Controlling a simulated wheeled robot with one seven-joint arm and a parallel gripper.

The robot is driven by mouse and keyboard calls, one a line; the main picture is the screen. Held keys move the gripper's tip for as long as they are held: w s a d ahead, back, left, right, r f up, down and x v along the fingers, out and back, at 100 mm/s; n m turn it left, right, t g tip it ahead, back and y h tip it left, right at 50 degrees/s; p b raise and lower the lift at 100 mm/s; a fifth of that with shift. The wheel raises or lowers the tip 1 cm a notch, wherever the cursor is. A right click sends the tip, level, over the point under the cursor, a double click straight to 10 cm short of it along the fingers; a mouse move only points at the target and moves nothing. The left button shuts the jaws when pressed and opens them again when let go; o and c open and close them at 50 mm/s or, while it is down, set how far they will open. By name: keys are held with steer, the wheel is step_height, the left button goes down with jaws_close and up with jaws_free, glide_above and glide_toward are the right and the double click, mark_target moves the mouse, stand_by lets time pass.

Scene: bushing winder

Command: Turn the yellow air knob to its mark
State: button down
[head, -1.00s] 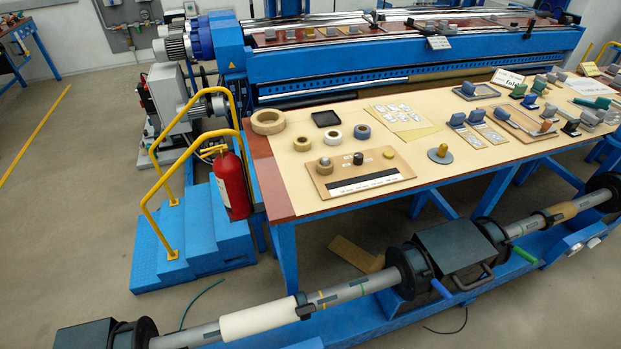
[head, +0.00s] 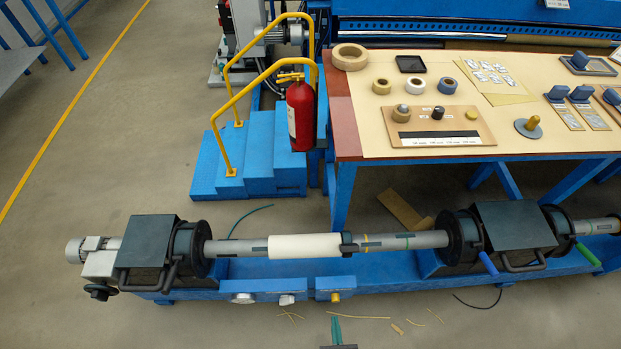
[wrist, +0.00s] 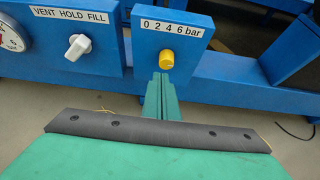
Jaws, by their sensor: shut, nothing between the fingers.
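The yellow air knob (wrist: 167,59) sits on the front of a blue box (wrist: 146,52), below a label (wrist: 171,26) reading "0 2 4 6 bar". The pointer direction of the knob and its mark are too small to tell. In the head view the knob (head: 336,297) is a small yellow spot low on the blue bench. My gripper (wrist: 160,77) is shut and empty, its green fingers pointing at the box just below the knob, apart from it as far as I can tell. In the head view my gripper (head: 336,324) shows at the bottom edge.
Left of the knob are a white knob (wrist: 78,47) under a "VENT HOLD FILL" label and a round gauge (wrist: 10,32). Above the bench runs a grey shaft with a white sleeve (head: 304,247). The floor in front is clear apart from thin scraps (head: 360,316).

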mark_target(335, 298)
steer(key=shift+w+a, duration=0.2)
steer(key=shift+w, duration=3.35)
steer(key=shift+f, duration=0.15)
